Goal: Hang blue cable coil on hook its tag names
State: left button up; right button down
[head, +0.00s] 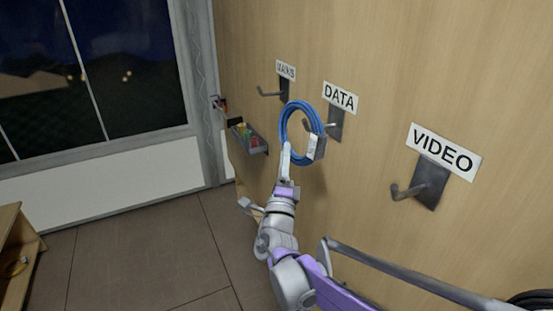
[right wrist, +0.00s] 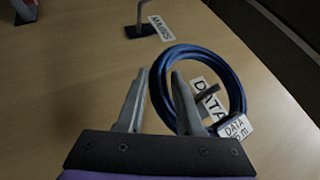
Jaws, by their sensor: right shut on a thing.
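The blue cable coil (head: 284,121) is held upright in front of the DATA hook (head: 335,124), close to the wall. My right gripper (head: 287,149) is shut on the coil's lower left side. In the right wrist view the coil (right wrist: 239,82) passes between the fingertips (right wrist: 160,76). Its white tag (right wrist: 236,129) reads DATA, with a partly legible length in m below. The DATA sign (head: 340,97) is above the hook. The hook's tip shows inside the ring, but I cannot tell whether it passes through. My left gripper is not in view.
The MAINS hook (head: 270,93) is to the left and the VIDEO hook (head: 408,191) to the right, both bare. A small wall tray (head: 250,140) with coloured items is left of the coil.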

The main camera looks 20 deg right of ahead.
jog(key=d+f+b, duration=0.1)
jog(key=d+f, duration=0.2)
jog(key=d, duration=0.4)
jog(key=shift+w, duration=0.25)
dwell(0.5)
jog(key=shift+b, duration=0.3)
jog(key=shift+a+r, duration=0.1)
jog(key=shift+c, duration=2.4)
grip_release()
jog(key=b+v, duration=0.2)
jog(key=v, duration=0.9)
jog(key=a, duration=0.8)
jog(key=shift+s, duration=0.2)
